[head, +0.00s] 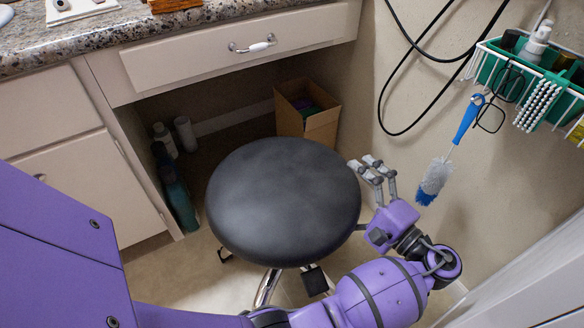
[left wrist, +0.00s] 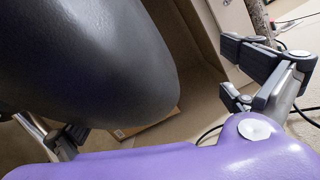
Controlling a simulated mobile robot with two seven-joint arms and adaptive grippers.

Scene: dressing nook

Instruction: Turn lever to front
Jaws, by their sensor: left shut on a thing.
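The round black stool seat (head: 283,200) stands at the middle of the head view. My left gripper (head: 372,170) is at its right rim, fingers pointing away from me. In the left wrist view the seat (left wrist: 90,50) fills the upper left, with one finger at the lower left and the other (left wrist: 262,75) at the right. My right gripper is not in view.
A vanity with a drawer (head: 240,50) stands behind the stool. A cardboard box (head: 307,112) and several bottles are under it. A wall rack (head: 535,75) with a hanging blue brush (head: 436,180) is at the right, close to my left gripper. Black cables hang on the wall.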

